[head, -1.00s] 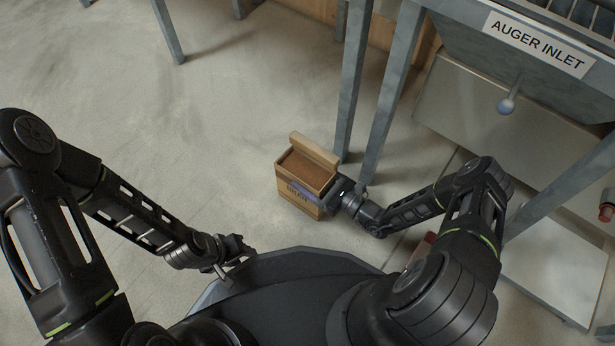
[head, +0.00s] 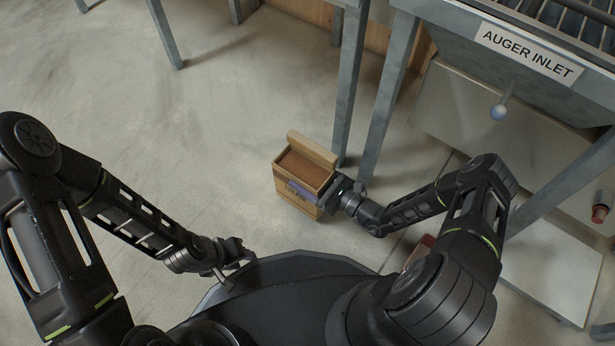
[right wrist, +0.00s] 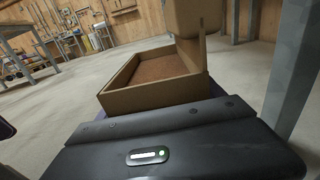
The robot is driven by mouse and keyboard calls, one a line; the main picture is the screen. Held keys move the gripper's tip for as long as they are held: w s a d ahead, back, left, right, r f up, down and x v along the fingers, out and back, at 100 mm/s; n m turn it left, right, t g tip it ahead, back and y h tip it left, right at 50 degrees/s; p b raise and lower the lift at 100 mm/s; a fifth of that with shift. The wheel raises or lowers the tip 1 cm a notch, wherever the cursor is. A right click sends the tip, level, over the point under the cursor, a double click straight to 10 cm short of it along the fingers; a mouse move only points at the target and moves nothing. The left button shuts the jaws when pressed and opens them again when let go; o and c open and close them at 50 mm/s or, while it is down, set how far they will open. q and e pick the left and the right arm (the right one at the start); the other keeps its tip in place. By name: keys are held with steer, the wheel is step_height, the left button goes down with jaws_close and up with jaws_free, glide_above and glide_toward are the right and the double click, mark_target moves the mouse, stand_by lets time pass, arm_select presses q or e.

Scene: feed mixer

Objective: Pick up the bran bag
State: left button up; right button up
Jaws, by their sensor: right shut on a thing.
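In the right wrist view, the bag's open top (right wrist: 155,80) shows just beyond my gripper body; the fingertips are hidden there. Whether the bag touches the floor is hard to tell. My left gripper (head: 236,262) is empty at the lower left, away from the bag; its jaw opening is too small to judge.
A grey metal stand with a sign reading AUGER INLET (head: 528,52) is at the upper right. Its leg (head: 350,90) stands close behind the bag. The concrete floor (head: 190,120) left of the bag is clear.

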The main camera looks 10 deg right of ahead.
step_height(320, 180, up, 7)
steer(key=p, duration=0.2)
steer(key=shift+p, duration=0.4)
steer(key=w+d+r+n+g+y, duration=0.1)
steer(key=d+r, duration=0.2)
steer(key=r, duration=0.4)
steer(key=w+d+r, duration=0.1)
steer(key=d+r, duration=0.2)
steer(key=r, duration=0.4)
steer(key=s+r+n+g+y, duration=0.1)
steer(key=s+r, duration=0.1)
steer(key=r, duration=0.5)
steer(key=s+r+g+y, duration=0.1)
steer(key=s+r, duration=0.2)
steer(key=r, duration=0.5)
steer(key=shift+d+n, duration=0.25)
steer(key=shift+n, duration=0.15)
